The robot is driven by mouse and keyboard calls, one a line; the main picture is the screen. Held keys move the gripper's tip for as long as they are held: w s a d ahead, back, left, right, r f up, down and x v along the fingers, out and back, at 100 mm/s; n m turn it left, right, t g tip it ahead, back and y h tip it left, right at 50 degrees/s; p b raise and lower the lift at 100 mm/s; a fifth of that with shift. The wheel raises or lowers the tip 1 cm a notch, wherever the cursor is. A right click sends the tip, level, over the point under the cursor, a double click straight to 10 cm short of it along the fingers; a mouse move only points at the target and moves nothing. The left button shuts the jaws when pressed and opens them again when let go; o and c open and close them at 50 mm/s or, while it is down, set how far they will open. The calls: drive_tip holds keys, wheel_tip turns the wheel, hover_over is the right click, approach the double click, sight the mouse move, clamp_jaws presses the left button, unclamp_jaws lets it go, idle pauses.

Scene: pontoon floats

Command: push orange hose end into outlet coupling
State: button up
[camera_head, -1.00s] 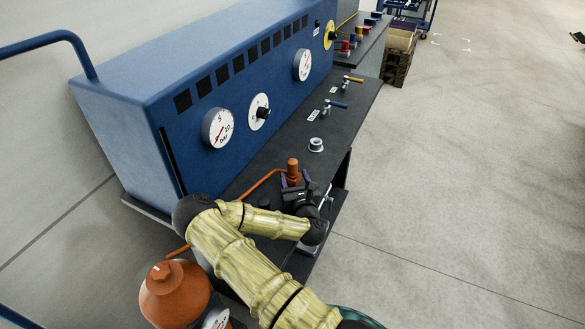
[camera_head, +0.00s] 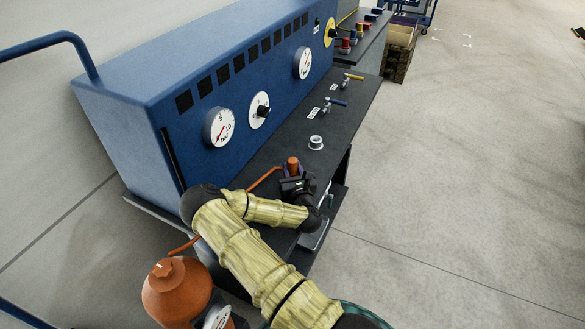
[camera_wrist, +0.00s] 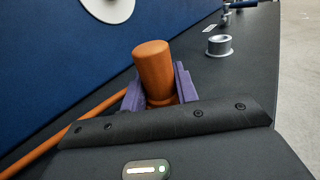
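The orange hose end (camera_wrist: 153,70) stands up between the purple fingers of my gripper (camera_wrist: 160,92) in the wrist view. It leans slightly to the left there. My gripper is shut on it. In the head view the orange hose end (camera_head: 293,163) shows just above my gripper (camera_head: 292,173), over the dark bench top. The outlet coupling, a short silver ring (camera_head: 316,142), stands on the bench beyond and to the right of the hose end. The coupling (camera_wrist: 219,45) is apart from the hose end in the wrist view. The hose end's lower part is hidden.
The orange hose (camera_wrist: 72,124) trails left from my gripper along the blue panel (camera_head: 160,110) with its gauges. An orange cylinder (camera_head: 176,292) stands near my arm. Small valves with blue and yellow handles (camera_head: 337,102) sit farther along the bench. Bench room around the coupling is clear.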

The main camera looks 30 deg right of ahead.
drive_tip(key=c, duration=0.3)
wheel_tip(320, 180, up, 10)
drive_tip(key=shift+b, duration=1)
